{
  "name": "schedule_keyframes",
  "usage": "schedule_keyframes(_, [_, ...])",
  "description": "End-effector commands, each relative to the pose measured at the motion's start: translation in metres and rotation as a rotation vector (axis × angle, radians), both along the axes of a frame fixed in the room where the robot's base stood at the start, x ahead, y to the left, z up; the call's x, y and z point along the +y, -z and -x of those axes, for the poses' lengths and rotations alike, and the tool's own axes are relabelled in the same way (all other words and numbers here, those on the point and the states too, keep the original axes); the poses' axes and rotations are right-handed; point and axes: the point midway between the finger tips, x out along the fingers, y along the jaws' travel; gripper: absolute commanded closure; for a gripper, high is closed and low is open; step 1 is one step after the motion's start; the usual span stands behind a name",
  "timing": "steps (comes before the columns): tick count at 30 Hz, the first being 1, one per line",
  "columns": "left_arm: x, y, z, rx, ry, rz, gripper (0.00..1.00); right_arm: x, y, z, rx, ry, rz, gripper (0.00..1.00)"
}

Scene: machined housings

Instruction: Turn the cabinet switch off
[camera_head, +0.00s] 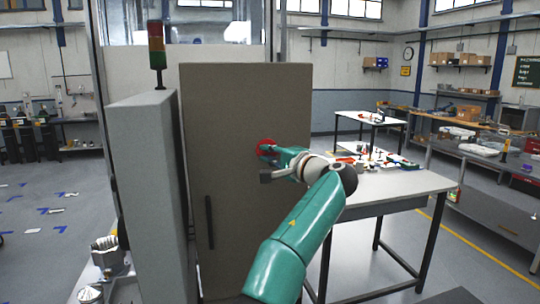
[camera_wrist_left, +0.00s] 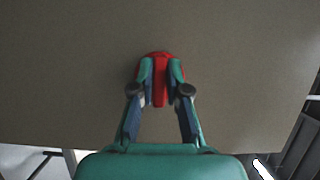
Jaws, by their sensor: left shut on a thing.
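The cabinet (camera_head: 245,100) has a flat grey-brown door facing me, with a long dark upright handle (camera_head: 210,222) at its lower left. The red switch (camera_head: 265,146) sits on the door's right half, partly hidden by my gripper. In the left wrist view the switch (camera_wrist_left: 160,88) shows as a round red base with a raised bar, which runs up and down in that picture. My left gripper (camera_head: 269,152) is at the switch. In the wrist view its two fingertips (camera_wrist_left: 160,75) are closed on either side of the red bar. My right gripper is not in view.
A grey panel (camera_head: 147,190) stands left of the door, with a signal tower (camera_head: 157,50) behind it. Metal parts (camera_head: 107,255) lie at lower left. A white-topped table (camera_head: 400,183) with small items stands right of the cabinet, behind my arm.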

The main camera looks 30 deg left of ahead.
Motion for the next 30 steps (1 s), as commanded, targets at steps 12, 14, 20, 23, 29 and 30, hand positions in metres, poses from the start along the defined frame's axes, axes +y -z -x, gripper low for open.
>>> schedule_keyframes(12, [0.000,0.003,0.000,0.003,-0.003,0.006,0.60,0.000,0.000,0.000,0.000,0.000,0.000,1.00])
schedule_keyframes(14, [0.000,0.003,0.000,0.003,-0.002,0.005,0.60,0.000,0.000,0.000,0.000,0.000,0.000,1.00])
schedule_keyframes(20, [-0.003,0.002,0.001,0.003,0.000,0.005,0.60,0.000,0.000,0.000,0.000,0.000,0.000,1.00])
schedule_keyframes(23, [-0.010,0.002,0.002,0.004,0.001,0.006,0.60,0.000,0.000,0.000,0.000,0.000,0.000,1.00])
schedule_keyframes(29, [-0.031,0.001,0.010,0.003,0.002,0.003,0.60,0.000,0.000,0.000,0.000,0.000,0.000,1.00])
schedule_keyframes(30, [-0.042,0.002,0.012,0.003,0.004,0.004,0.60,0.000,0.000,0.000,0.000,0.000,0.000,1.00])
